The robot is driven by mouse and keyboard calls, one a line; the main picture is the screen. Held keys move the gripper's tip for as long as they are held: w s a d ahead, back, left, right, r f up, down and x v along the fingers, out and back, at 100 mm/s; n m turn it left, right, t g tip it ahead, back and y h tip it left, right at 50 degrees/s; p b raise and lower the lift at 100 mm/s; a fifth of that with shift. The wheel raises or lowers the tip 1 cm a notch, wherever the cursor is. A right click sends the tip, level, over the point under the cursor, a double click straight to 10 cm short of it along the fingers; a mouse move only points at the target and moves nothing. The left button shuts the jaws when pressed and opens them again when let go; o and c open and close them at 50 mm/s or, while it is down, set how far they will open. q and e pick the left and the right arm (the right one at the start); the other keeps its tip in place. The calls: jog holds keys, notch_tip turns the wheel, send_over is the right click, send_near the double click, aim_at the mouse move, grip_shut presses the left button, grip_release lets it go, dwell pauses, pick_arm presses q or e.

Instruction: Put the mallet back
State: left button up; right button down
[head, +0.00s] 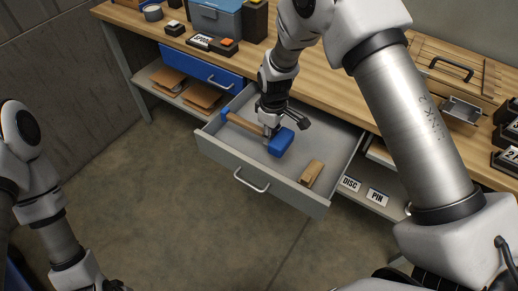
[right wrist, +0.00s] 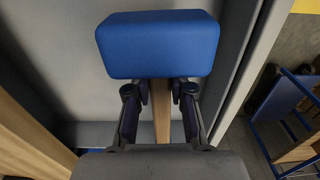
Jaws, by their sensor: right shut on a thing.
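The mallet has a blue block head (head: 281,143) and a wooden handle (head: 246,124) with a blue end. It lies lengthwise within the open grey drawer (head: 262,180); whether it touches the drawer floor I cannot tell. My right gripper (head: 271,130) is shut on the handle just behind the head. In the right wrist view, the mallet head (right wrist: 158,45) is beyond the fingertips, and the fingers (right wrist: 159,95) stand on both sides of the handle. My left arm shows at the left edge, but its gripper is out of the picture.
A wooden block (head: 312,173) lies in the drawer's right front corner. A closed blue drawer (head: 200,68) is to the left under the wooden workbench (head: 325,85). A lower shelf bears DISC and PIN labels (head: 362,190). The floor in front is clear.

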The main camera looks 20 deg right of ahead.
notch_tip(320, 180, down, 6)
jog(key=shift+s+p, duration=0.1)
jog(key=shift+p, duration=0.35)
jog(key=shift+f, duration=0.1)
jog(key=c, duration=1)
grip_release()
jog(key=shift+r, duration=0.25)
notch_tip(320, 180, up, 12)
jog(key=shift+s+f+b, duration=0.1)
jog(key=shift+b, duration=0.95)
